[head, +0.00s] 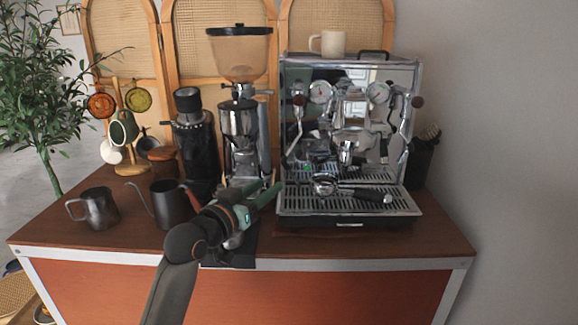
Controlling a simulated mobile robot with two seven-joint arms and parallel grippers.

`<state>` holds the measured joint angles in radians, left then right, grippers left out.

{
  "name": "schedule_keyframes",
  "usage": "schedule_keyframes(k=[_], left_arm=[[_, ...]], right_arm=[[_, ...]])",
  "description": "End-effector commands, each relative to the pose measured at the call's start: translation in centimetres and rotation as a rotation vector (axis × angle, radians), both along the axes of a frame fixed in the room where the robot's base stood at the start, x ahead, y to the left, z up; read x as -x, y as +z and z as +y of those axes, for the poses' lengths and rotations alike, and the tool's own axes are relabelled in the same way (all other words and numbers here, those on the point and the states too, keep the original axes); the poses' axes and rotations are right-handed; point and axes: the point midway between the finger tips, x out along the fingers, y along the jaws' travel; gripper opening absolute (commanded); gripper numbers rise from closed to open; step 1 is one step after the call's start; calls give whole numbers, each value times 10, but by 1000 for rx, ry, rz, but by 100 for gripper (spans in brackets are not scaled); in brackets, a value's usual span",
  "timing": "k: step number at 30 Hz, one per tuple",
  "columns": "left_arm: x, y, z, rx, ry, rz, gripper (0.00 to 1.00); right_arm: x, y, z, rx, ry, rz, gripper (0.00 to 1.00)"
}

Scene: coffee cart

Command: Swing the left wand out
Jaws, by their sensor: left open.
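The espresso machine (349,75) stands on the right half of the cart top. Its left wand (296,128) is a thin chrome tube that hangs down along the left side of the front, its lower end above the left part of the drip tray. My left gripper (267,189) is open and empty. In the picture it is below and left of the wand, in front of the grinder base and near the drip tray's left edge, apart from the wand. My right gripper is not in view.
A portafilter (352,191) lies on the drip tray (300,205). The grinder (239,125) stands left of the machine. A black grinder (196,140), gooseneck kettle (171,204) and dark pitcher (98,209) stand farther left. A cup (333,43) sits on the machine.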

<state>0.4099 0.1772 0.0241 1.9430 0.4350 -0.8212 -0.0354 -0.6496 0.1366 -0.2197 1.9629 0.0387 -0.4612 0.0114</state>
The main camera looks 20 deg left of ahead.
Motion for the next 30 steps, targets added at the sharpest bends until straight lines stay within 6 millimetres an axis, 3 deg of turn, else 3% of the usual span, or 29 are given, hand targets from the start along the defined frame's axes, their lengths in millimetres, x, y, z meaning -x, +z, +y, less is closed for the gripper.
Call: schedule_keyframes(k=[3, 8, 21, 30], left_arm=[[-4, 13, 2, 9, -1, -26, 48], [-16, 14, -1, 12, -1, -28, 48], [-82, 14, -16, 11, -1, -28, 48], [-116, 14, -24, 11, -1, -28, 48]], right_arm=[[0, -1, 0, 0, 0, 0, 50], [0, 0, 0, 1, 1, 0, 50], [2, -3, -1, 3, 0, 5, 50], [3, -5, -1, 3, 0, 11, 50]])
